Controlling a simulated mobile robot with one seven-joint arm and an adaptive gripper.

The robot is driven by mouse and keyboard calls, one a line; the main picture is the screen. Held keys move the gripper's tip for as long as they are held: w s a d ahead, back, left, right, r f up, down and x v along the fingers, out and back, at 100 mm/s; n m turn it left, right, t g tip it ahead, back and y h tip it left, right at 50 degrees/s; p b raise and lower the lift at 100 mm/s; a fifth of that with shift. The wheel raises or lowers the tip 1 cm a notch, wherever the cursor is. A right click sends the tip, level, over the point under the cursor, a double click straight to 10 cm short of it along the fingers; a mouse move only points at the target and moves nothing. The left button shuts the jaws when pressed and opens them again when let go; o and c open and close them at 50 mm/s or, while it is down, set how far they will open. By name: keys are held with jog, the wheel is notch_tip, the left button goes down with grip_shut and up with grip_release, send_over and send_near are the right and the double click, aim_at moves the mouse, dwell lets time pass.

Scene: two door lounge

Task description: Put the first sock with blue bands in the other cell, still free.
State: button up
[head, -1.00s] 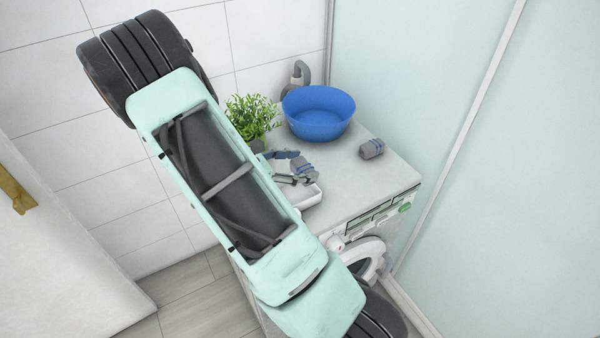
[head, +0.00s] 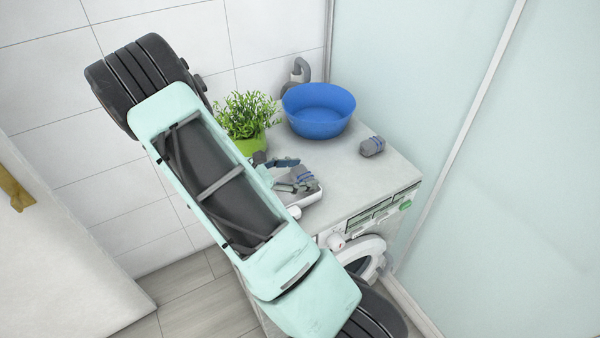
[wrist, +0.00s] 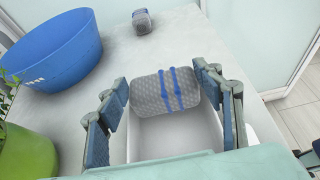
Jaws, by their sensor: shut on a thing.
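A grey sock roll with blue bands (wrist: 152,92) is held between the two fingers of my gripper (wrist: 164,96) in the wrist view. The same sock (head: 302,175) and my gripper (head: 285,178) show in the head view, at the white box (head: 312,197) on the counter. In the wrist view the sock is over the far part of the box (wrist: 175,137); the near part below it looks empty. Whether the sock touches the box floor I cannot tell. A second grey sock roll with bluish bands (head: 372,146) lies on the counter to the right; it also shows in the wrist view (wrist: 141,21).
A blue basin (head: 318,112) stands at the back of the counter (head: 345,180). A plant in a green pot (head: 250,146) stands left of it, close to my arm. The washing machine door (head: 362,258) is below the counter's front edge.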

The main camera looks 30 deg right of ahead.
jog(key=o, duration=1.1)
jog(key=shift+c, duration=0.2)
jog(key=shift+r, duration=0.1)
jog(key=shift+r+p, duration=0.3)
jog(key=shift+p, duration=0.05)
jog(key=v, duration=1.2)
jog(key=shift+r+b, duration=0.15)
jog(key=shift+b, duration=0.2)
